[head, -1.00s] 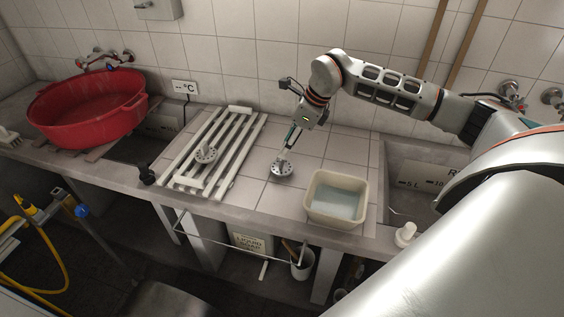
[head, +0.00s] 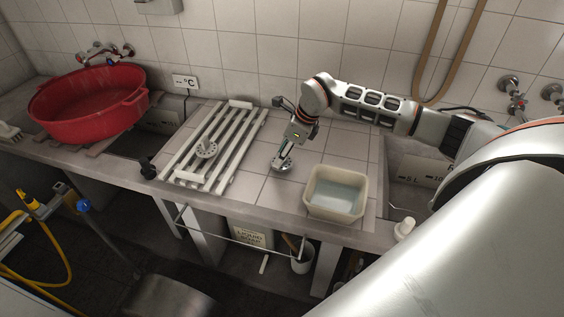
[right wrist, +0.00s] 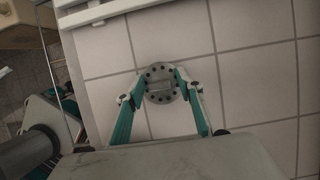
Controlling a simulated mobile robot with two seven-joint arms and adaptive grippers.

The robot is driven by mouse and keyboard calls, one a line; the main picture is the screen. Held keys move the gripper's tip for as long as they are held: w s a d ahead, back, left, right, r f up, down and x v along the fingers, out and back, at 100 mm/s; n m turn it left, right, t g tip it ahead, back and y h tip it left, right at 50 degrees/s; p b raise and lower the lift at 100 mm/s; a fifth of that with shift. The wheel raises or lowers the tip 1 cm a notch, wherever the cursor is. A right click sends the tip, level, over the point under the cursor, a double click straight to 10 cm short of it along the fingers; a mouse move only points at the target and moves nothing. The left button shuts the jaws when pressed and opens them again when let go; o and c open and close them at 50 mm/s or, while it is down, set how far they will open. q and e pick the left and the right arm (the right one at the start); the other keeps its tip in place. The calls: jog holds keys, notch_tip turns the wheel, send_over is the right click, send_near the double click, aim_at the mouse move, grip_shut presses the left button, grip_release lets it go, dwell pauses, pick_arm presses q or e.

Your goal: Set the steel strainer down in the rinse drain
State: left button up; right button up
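A steel strainer (head: 281,167), a round disc with holes around its rim, sits on the tiled counter between the slatted rack and a cream tub. My right gripper (head: 284,157) is directly above it, pointing down. In the right wrist view, its fingertips (right wrist: 161,82) stand apart on either side of the strainer's grey middle piece, with the disc (right wrist: 160,93) below. I see no clear grip on it. The rinse drain is not visible; the right basin (head: 415,170) is partly hidden by my arm. My left gripper is out of view.
The white slatted rack (head: 238,128) lies left of the gripper. A cream tub (head: 318,207) with liquid stands close on the right, near the front edge. A red tub (head: 75,130) is at far left. Bare tiles (head: 258,187) lie around the strainer.

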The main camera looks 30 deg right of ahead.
jog(key=c, duration=0.7)
jog(key=shift+r, duration=0.15)
